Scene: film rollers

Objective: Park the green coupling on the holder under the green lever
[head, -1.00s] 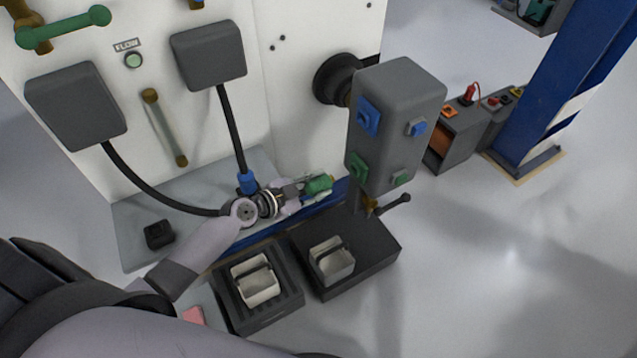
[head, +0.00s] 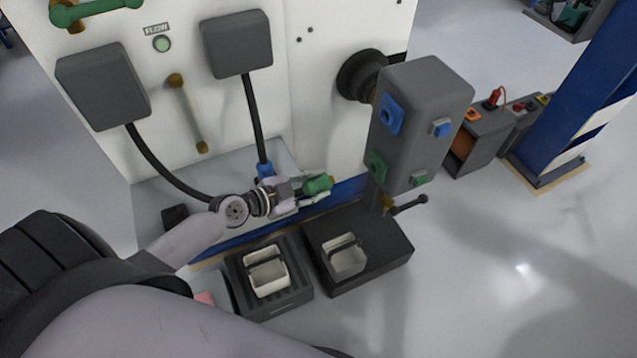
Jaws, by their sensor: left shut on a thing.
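The green coupling (head: 319,184) is in my left gripper (head: 300,190), which is shut on it above the shelf's right part. My wrist hides part of the gripper and the hose behind it. The green lever (head: 95,9) is at the top left of the white panel. Below it, on the grey shelf (head: 150,196), stands a small black block (head: 175,215) that looks like a holder; nothing shows on it. A black hose (head: 160,168) runs from the left grey box behind my wrist. My right gripper is not in view.
A blue coupling (head: 264,169) hangs on another hose close behind my left gripper. The grey socket box (head: 420,115), with blue and green ports, stands to the right. Two black bases (head: 368,262) (head: 290,303) carry pale pieces in front of the shelf. Floor is clear at right.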

